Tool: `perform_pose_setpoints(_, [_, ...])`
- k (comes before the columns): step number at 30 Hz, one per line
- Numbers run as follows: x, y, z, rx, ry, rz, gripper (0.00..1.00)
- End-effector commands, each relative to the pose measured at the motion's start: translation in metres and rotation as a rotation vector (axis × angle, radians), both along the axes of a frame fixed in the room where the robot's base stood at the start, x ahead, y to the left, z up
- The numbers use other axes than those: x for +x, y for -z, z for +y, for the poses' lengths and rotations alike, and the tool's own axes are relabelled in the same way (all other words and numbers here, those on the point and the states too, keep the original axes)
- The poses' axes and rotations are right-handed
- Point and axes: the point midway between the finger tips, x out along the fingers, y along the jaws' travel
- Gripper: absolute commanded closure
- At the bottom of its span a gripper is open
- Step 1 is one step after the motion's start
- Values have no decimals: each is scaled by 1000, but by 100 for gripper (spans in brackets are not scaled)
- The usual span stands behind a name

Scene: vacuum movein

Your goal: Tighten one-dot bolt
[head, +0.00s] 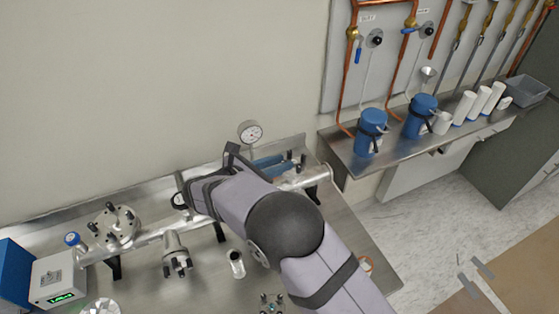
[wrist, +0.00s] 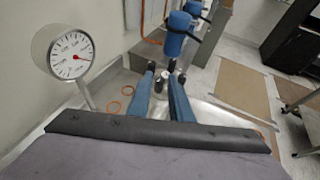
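My gripper (wrist: 162,72) has two blue fingers with a gap between them. In the wrist view a dark bolt (wrist: 158,86) and part of a metal fitting show in that gap. Another black bolt (wrist: 172,65) stands just past the fingertips. I cannot tell whether the fingers touch any bolt. In the head view my gripper (head: 277,165) is over the right flange, by black bolts (head: 303,158). Other bolted flanges are the left flange (head: 121,227) and the front flange (head: 176,250). No dot marks can be made out, so I cannot tell which is the one-dot bolt.
A round gauge (head: 250,132) stands close behind my gripper, and shows large at left in the wrist view (wrist: 72,52). A metal shelf (head: 360,165) with blue canisters (head: 370,131) is at right. A controller box (head: 58,280) is front left.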

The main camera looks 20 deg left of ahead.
Motion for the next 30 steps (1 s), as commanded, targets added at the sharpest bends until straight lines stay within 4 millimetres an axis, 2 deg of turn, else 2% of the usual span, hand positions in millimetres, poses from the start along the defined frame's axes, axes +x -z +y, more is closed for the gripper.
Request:
perform_pose_setpoints(9, [2,2,-1,1,-1,1,81])
perform_pose_setpoints(12, [2,2,-1,0,0,1,100])
perform_pose_setpoints(20, [3,2,0,1,12,-2,100])
perform_pose_setpoints(30, [6,1,3,3,148,-8,100])
